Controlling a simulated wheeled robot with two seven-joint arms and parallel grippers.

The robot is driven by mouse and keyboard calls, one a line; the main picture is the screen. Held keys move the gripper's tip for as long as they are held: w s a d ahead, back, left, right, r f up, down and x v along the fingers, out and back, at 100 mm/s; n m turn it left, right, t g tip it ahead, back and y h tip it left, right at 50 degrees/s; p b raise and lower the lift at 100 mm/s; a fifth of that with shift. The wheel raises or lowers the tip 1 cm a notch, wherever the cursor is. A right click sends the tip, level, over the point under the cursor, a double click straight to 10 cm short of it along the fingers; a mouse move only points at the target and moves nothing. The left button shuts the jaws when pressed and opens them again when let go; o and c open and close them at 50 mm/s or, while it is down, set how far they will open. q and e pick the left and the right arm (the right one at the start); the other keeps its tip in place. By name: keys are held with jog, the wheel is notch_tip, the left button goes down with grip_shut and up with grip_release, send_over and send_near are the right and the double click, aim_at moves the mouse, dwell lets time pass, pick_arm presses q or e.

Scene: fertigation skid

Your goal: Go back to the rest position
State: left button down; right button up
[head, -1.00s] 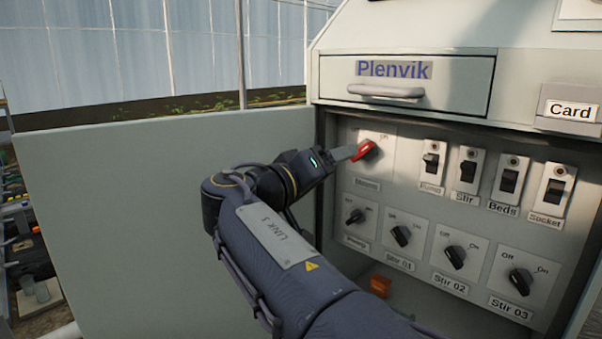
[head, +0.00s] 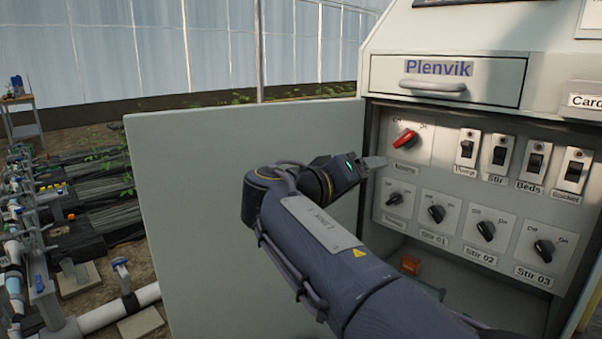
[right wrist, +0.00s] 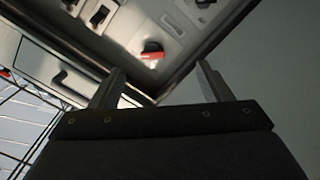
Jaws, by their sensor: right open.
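My right arm comes in from the bottom of the head view, and its gripper (head: 376,162) is in front of the control panel's left edge, below and left of the red knob (head: 405,138). The gripper stands apart from the knob. In the right wrist view the two fingers of my right gripper (right wrist: 160,88) are spread with nothing between them. The red knob (right wrist: 152,52) shows beyond and between the fingertips there. My left gripper is not in view.
The grey panel (head: 415,228) carries several black knobs and rocker switches. Its open door (head: 200,220) stands to the left, behind my arm. A drawer (head: 490,78) marked Plenvik is above. An orange part (head: 410,265) sits low inside. White pipes (head: 110,313) and planted beds are at far left.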

jog(key=s+d+f+g+y, duration=0.2)
jog(key=d+f+g+y, duration=0.25)
jog(key=d+f, duration=0.8)
jog(key=s+d+f+g+y, duration=0.2)
jog(key=s+d+f+y, duration=0.25)
jog(key=s+f, duration=0.3)
jog(key=s+a+f+m+y, duration=0.1)
jog(key=s+a+f+y, duration=0.15)
jog(key=s, duration=0.55)
jog(key=s+a+f+y, duration=0.2)
jog(key=s+f, duration=0.2)
jog(key=s, duration=0.3)
jog(key=s+a+f+m+y, duration=0.1)
jog(key=s+a+f+y, duration=0.15)
jog(key=s, duration=0.55)
notch_tip(320, 180, up, 36)
jog(key=p, duration=3.6)
jog(key=shift+d+f, duration=0.15)
jog(key=shift+f, duration=0.1)
jog(key=shift+t, duration=0.25)
